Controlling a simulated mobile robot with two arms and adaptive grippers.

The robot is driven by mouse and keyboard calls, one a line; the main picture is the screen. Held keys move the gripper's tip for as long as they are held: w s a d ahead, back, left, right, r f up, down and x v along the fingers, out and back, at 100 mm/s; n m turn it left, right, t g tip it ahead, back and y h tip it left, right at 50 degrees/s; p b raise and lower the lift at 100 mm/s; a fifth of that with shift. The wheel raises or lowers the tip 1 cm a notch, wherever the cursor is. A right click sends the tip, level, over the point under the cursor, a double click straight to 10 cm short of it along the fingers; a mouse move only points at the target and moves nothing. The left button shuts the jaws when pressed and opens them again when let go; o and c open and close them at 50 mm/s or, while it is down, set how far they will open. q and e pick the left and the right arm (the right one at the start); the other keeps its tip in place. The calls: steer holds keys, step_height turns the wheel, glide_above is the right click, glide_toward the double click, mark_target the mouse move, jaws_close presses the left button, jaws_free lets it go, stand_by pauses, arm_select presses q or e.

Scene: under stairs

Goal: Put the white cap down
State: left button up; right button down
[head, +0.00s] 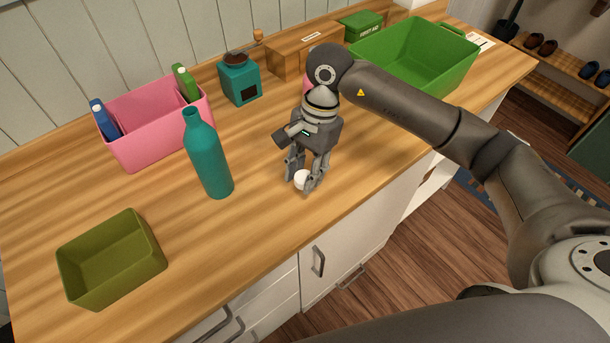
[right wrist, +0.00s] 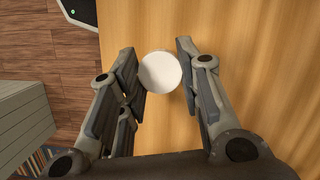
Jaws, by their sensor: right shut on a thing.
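The white cap (head: 302,178) is small and round. It sits between the fingertips of my right gripper (head: 304,184), low over the wooden counter near its front edge. In the right wrist view the cap (right wrist: 160,72) shows as a pale disc between the two fingers. The right gripper points down and is shut on the cap. I cannot tell whether the cap touches the counter. A teal bottle (head: 207,155) stands upright to the left of the gripper. My left gripper is not in view.
An olive bin (head: 112,262) stands at the front left of the counter (head: 230,240). Counter between olive bin and gripper is clear.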

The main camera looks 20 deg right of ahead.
mark_target(307, 172)
steer(key=f+p, duration=0.1)
steer(key=f, duration=0.1)
steer(key=shift+w+d+f+p, duration=0.1)
steer(key=shift+w+f+p, duration=0.1)
steer(key=shift+f+p, duration=0.2)
steer(key=shift+f, duration=0.45)
steer(key=shift+f+b, duration=0.65)
steer(key=shift+b, duration=0.3)
steer(key=c, duration=1)
jaws_free()
steer(key=shift+c, duration=0.2)
steer(key=shift+r, duration=0.15)
